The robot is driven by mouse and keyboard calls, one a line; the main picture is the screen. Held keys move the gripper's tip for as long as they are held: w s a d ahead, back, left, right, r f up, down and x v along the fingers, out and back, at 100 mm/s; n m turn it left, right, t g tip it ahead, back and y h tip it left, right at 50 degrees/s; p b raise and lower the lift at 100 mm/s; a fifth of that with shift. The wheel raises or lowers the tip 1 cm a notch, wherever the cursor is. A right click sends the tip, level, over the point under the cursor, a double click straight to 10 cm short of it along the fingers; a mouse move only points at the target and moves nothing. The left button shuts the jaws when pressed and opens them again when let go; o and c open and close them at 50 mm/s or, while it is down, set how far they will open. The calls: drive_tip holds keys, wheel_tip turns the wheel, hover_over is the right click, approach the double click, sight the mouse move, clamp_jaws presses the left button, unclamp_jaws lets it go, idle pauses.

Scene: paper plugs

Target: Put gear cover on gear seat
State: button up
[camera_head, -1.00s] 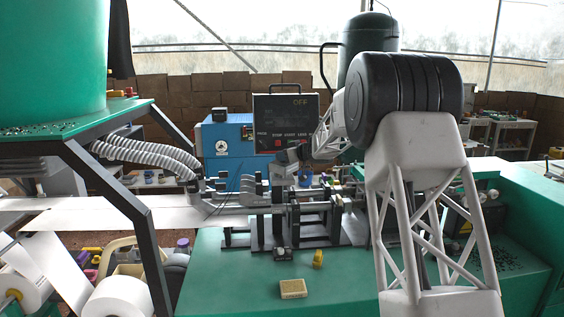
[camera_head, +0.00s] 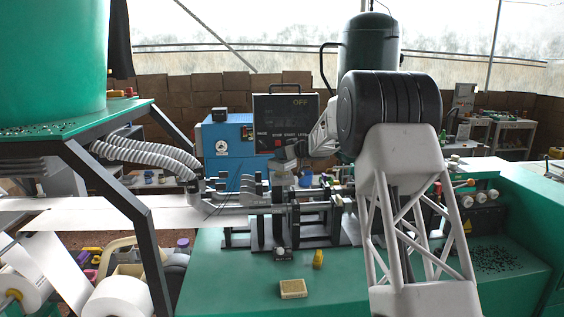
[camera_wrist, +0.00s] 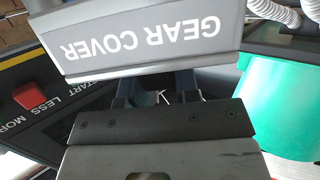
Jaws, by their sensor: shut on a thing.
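The gear cover (camera_wrist: 150,42) is a grey piece with a white label reading "GEAR COVER", upside down at the top of the wrist view. My gripper (camera_wrist: 157,88) is shut on it; its fingers reach the cover's near edge and their tips are partly hidden. In the head view my gripper (camera_head: 290,160) is small, in front of the control panel and above the machine's rods and blocks. I cannot pick out the gear seat for certain among the metal parts of the mechanism (camera_head: 292,222).
The black control panel (camera_head: 286,122) and the blue box (camera_head: 226,152) stand behind the mechanism. In the wrist view the panel's red button (camera_wrist: 37,95) is close on the left. A yellow figure (camera_head: 318,258) and a tan block (camera_head: 293,289) sit on the green deck (camera_head: 235,285).

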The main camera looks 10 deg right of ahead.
sight(282, 160)
drive_tip(key=shift+w+f, duration=0.25)
drive_tip(key=shift+f, duration=1.55)
drive_tip(key=shift+f, duration=0.1)
drive_tip(key=o, duration=1)
drive_tip(key=shift+s, duration=0.15)
drive_tip(key=shift+s+d+r, duration=0.35)
drive_tip(key=shift+d, duration=0.05)
drive_tip(key=v, duration=1)
drive_tip(key=shift+s+d+r, duration=0.15)
drive_tip(key=shift+s+d, duration=0.1)
